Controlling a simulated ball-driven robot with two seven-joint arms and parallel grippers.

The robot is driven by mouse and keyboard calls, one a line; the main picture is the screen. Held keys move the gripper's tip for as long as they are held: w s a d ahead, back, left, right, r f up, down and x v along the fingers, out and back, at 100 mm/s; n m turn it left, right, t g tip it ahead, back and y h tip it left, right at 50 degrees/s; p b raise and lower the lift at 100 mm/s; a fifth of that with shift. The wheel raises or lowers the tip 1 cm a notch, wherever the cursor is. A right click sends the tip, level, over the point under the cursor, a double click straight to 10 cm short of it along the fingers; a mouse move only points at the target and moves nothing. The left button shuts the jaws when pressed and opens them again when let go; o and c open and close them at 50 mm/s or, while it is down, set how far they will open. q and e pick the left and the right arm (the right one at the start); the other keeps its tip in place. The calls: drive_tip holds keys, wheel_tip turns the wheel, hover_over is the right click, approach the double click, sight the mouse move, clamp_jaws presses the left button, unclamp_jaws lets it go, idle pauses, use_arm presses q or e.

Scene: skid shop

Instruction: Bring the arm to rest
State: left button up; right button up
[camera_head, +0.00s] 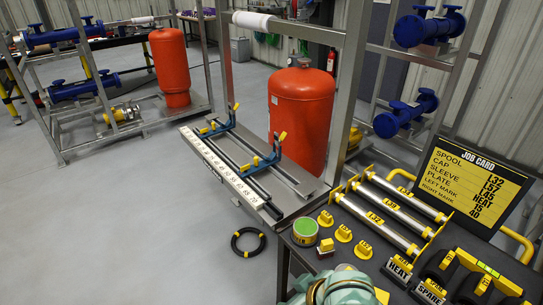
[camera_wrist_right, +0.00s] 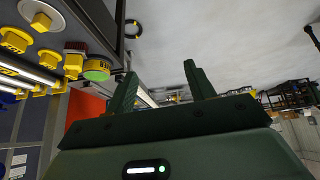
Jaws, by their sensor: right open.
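My right gripper (camera_wrist_right: 163,84) shows in the right wrist view with its two dark green fingers spread wide apart. Nothing is between the fingers. In the head view a pale green part of my arm shows at the bottom edge, in front of the bench; the gripper's fingers cannot be made out there. My left arm and gripper are not in the head view.
The dark bench holds spools (camera_head: 390,214), yellow caps (camera_head: 343,233), a green-topped tin (camera_head: 305,230) and a job card board (camera_head: 470,180). A ruled rail fixture (camera_head: 235,175) and red tank (camera_head: 301,110) stand beyond. A black ring (camera_head: 248,242) lies on open grey floor.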

drive_tip(key=s+d+r+m+t+h, duration=0.1)
drive_tip(key=s+d+h, duration=0.4)
drive_tip(key=d, duration=0.7)
drive_tip(key=s+d+r+t+h, duration=0.1)
drive_tip(key=s+d+h, duration=0.4)
drive_tip(key=d, duration=0.7)
drive_tip(key=s+a+f+g+y+b, duration=0.1)
drive_tip(key=s+a+f+g+y, duration=0.15)
drive_tip(key=f, duration=1.15)
drive_tip(key=s+a+f+g+y+b, duration=0.1)
drive_tip(key=s+a+f+y, duration=0.15)
drive_tip(key=f, duration=1.25)
drive_tip(key=s+f+m+g+y+b, duration=0.1)
drive_tip(key=s+f+m+g, duration=0.1)
drive_tip(key=s+f, duration=1.4)
drive_tip(key=s+m, duration=0.1)
drive_tip(key=s, duration=0.3)
drive_tip(key=shift+s+d+m+g, duration=0.15)
drive_tip(key=shift+d+m+g, duration=0.15)
drive_tip(key=shift+d+g, duration=0.05)
drive_tip(key=shift+f, duration=0.1)
